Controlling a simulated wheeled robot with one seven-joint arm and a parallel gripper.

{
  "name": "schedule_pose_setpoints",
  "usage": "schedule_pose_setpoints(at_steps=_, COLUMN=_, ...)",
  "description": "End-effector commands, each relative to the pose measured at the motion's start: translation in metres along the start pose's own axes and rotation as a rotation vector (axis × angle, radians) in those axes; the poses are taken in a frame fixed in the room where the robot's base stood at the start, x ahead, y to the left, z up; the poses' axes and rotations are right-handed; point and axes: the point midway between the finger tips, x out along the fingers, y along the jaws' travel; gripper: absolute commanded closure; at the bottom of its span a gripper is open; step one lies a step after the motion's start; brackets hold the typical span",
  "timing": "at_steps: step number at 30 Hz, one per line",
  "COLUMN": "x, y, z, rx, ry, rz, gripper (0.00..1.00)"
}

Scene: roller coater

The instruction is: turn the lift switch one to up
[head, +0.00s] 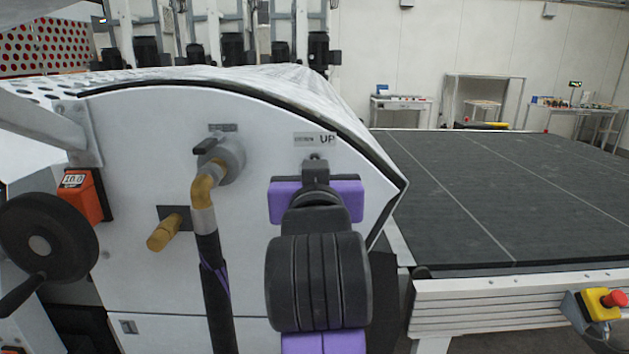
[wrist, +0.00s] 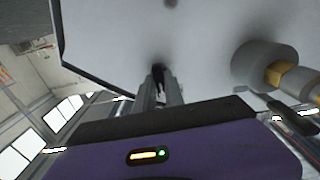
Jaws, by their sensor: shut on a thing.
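The lift switch (head: 316,157) is a small dark knob on the white machine side panel, just below a label plate reading "UP" (head: 314,139). My gripper (head: 316,168) is in front of it, with its fingers closed on the switch. The purple and black wrist behind the fingers covers the panel below. In the wrist view my gripper's fingers (wrist: 161,92) reach the panel, and the dark switch (wrist: 158,70) shows between their tips. Most of the switch is hidden, so I cannot tell which way it points.
A grey round valve (head: 228,160) with a brass elbow and black hose stands left of my gripper. Further left are a black handwheel (head: 46,238) and an orange counter (head: 84,200). A dark conveyor bed (head: 500,185) lies to the right, with a red emergency button (head: 613,298).

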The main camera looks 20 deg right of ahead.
Motion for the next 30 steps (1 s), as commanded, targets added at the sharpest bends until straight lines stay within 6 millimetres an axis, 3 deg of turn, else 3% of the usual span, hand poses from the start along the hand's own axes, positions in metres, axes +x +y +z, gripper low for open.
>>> schedule_pose_setpoints(at_steps=15, x=-0.0003, y=0.0009, z=0.0027, rx=0.421, ry=0.000, rz=-0.001, gripper=1.00)
schedule_pose_setpoints(at_steps=30, x=-0.0003, y=0.0014, z=0.0010, rx=0.561, ry=-0.001, rz=0.000, gripper=1.00)
